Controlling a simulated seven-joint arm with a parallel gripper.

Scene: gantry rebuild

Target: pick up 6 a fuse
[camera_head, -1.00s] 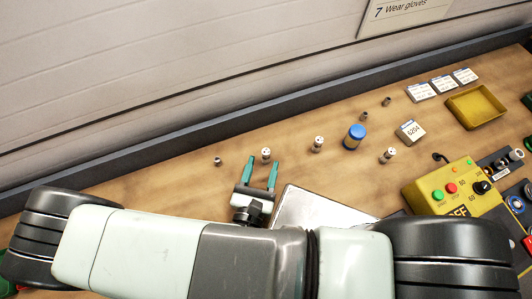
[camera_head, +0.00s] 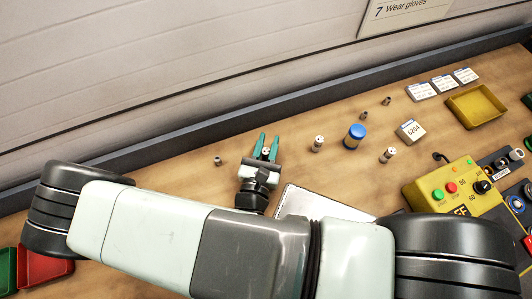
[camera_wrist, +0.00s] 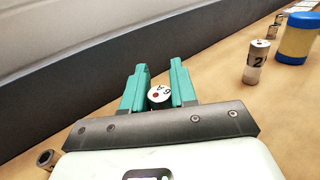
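A small metal fuse (camera_head: 266,151) stands between the fingers of my gripper (camera_head: 267,143). In the wrist view its pale round top (camera_wrist: 159,95) shows a dark spot and marks that look like "6 A". A third fuse (camera_head: 387,155) stands farther right.
A blue-capped jar (camera_head: 354,137) and a white box (camera_head: 410,131) stand to the right. A yellow tray (camera_head: 477,106) and a yellow control box (camera_head: 455,187) are at the right. The wall rises behind the table's raised back edge.

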